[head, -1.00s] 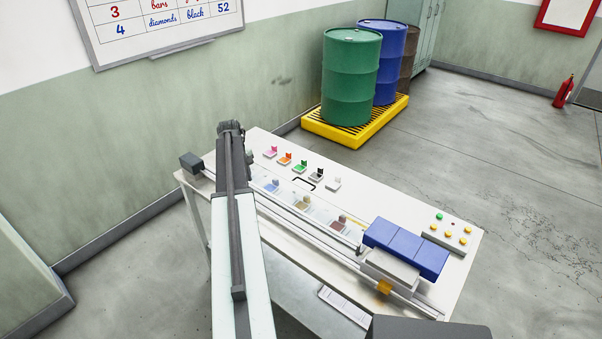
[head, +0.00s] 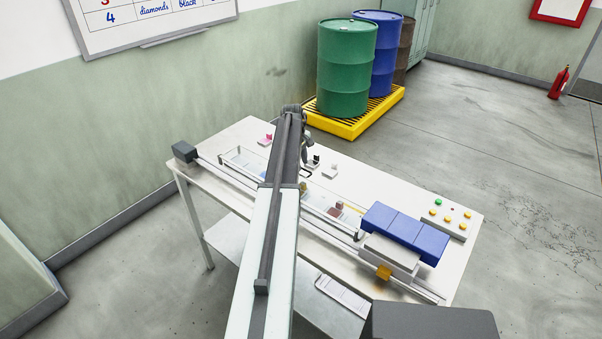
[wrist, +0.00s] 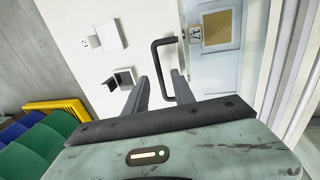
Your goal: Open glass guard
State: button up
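The glass guard (head: 243,162) is a long clear cover on the white table, lying over a row of small coloured pieces; my arm hides its middle. It also shows in the wrist view (wrist: 222,72), over a tan square. The guard's black U-shaped handle (wrist: 154,62) lies in front of my gripper (wrist: 162,80). My gripper is open, its two grey fingers apart, with part of the handle showing between them. Whether a finger touches the handle cannot be told. In the head view, the handle (head: 330,172) shows just right of my arm's end.
Small holders with coloured tabs, one pink (head: 266,140), stand behind the guard. A blue block carriage (head: 405,233) sits on the rail at right, beside a button panel (head: 444,219). Drums (head: 346,70) stand on a yellow pallet (head: 350,127) behind the table.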

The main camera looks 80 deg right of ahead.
jog(key=shift+x, duration=0.75)
jog(key=shift+r, duration=0.1)
grip_shut()
jog(key=shift+w, duration=0.15)
dwell(0.6)
